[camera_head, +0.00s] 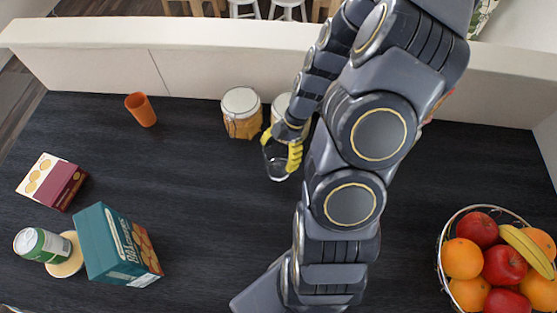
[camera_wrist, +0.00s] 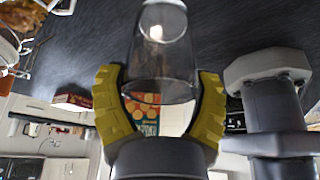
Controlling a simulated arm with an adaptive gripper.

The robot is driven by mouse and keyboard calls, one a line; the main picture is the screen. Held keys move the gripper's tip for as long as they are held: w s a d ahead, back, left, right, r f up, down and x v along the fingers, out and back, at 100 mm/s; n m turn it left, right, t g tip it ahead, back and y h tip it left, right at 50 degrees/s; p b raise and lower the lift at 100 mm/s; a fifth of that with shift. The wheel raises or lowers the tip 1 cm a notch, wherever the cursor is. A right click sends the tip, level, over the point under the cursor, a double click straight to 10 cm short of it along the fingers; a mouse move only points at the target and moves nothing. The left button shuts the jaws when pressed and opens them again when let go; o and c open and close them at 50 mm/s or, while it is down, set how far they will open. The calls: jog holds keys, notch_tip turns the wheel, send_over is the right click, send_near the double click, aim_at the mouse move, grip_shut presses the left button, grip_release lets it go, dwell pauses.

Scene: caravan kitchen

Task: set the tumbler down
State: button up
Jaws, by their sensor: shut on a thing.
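The tumbler is clear glass; in the head view the tumbler (camera_head: 277,168) shows near the middle of the dark counter, toward the back. My gripper (camera_head: 281,148) has yellow fingers shut around it, one on each side. In the wrist view the tumbler (camera_wrist: 162,50) stands out between the yellow fingers of my gripper (camera_wrist: 160,80), with the counter behind it. I cannot tell whether its base touches the counter. My arm hides part of the counter to the right of it.
Two lidded jars (camera_head: 242,115) stand behind the tumbler, one partly hidden by my gripper. An orange cup (camera_head: 141,110) is further left. A red box (camera_head: 52,182), a teal box (camera_head: 115,245) and a green can (camera_head: 42,245) are at left. A fruit basket (camera_head: 440,262) is at right. The counter's left middle is clear.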

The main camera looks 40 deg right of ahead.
aim_at(278, 162)
jog(key=shift+f, duration=1.8)
jog(key=shift+f, duration=0.1)
jog(key=o, duration=1.1)
